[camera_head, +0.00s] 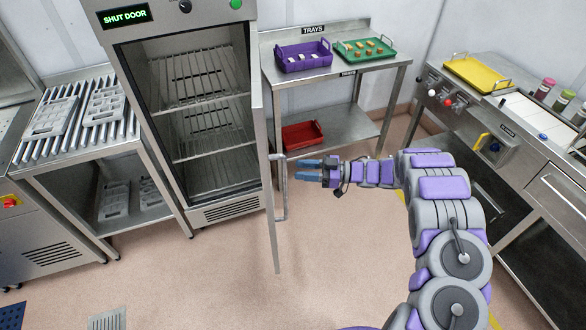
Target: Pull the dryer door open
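The dryer (190,110) is a steel cabinet at the upper left with wire shelves inside. Its door (268,170) stands open, swung out toward me and seen nearly edge-on, so its faces are mostly hidden. The door's vertical bar handle (284,190) is on the right side of the door. My gripper (307,170) is just right of the handle, with its blue fingers pointing left toward it. The fingers are apart with a gap between them. The fingertips look slightly short of the bar, and nothing is between them.
A rack (75,150) with grey moulds stands left. A trays table (340,68) holds a purple tray (303,62) and a green tray (364,56), with a red tray (302,136) below. A steel bench (510,130) stands right. The front floor is clear.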

